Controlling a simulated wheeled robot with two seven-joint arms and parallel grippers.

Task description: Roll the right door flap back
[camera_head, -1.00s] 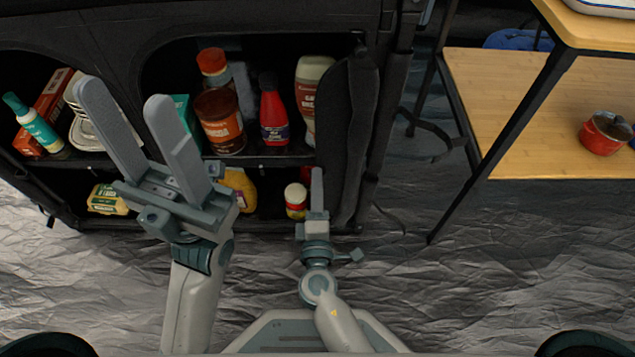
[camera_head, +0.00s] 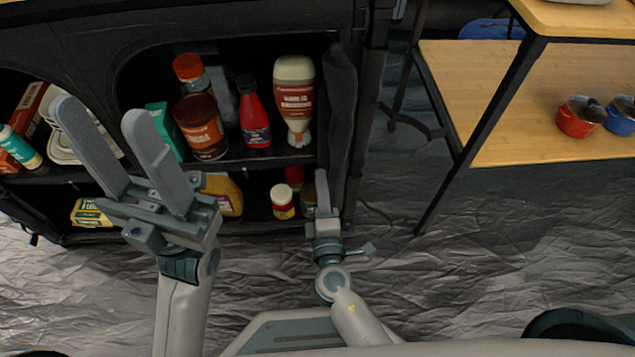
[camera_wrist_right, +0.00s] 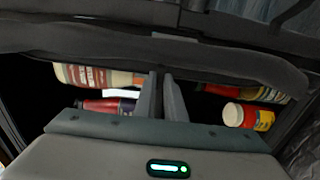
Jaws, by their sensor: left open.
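The right door flap (camera_head: 340,115) is dark fabric, gathered in a narrow upright strip along the right side of the right cabinet opening. In the right wrist view the dark fabric (camera_wrist_right: 150,50) runs as a band across the upper part. My right gripper (camera_head: 321,178) is at the flap's lower end, in front of the lower shelf. Its fingers (camera_wrist_right: 161,78) are close together, tips near the band's edge, with no fabric visible between them. Whether they touch the flap is unclear. My left gripper (camera_head: 98,112) is open and empty in front of the shelves, away from the flap.
The black cabinet holds a white-capped sauce bottle (camera_head: 294,100), a red bottle (camera_head: 253,115), a brown jar (camera_head: 200,128) and a small jar (camera_head: 283,201). At right stands a wooden-shelved table (camera_head: 500,120) with a red pot (camera_head: 579,117). Crinkled grey floor lies below.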

